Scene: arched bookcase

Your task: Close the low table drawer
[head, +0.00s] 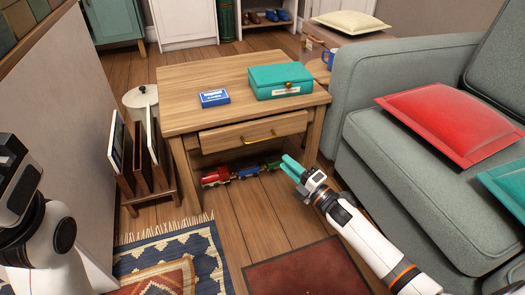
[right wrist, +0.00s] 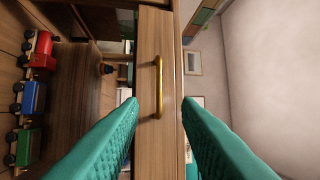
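The low wooden table (head: 185,118) has its drawer (head: 225,137) pulled partly out, with its front ahead of the frame and a gap above it. A brass bar handle (head: 260,137) is on the drawer front; the handle (right wrist: 158,87) also shows in the right wrist view. My right gripper (head: 287,163) is in front of and below the drawer's right part. In the right wrist view its teal fingers (right wrist: 160,108) are apart and empty, with the drawer front seen beyond them. No contact shows. My left arm shows at the left edge, with its fingers out of view.
A teal box (head: 280,82) and a blue packet (head: 214,98) lie on the tabletop. A toy train (head: 247,172) stands beneath the drawer. A grey sofa (head: 400,150) is close on the right, a wooden rack (head: 140,165) on the left. Rugs lie on the floor in front.

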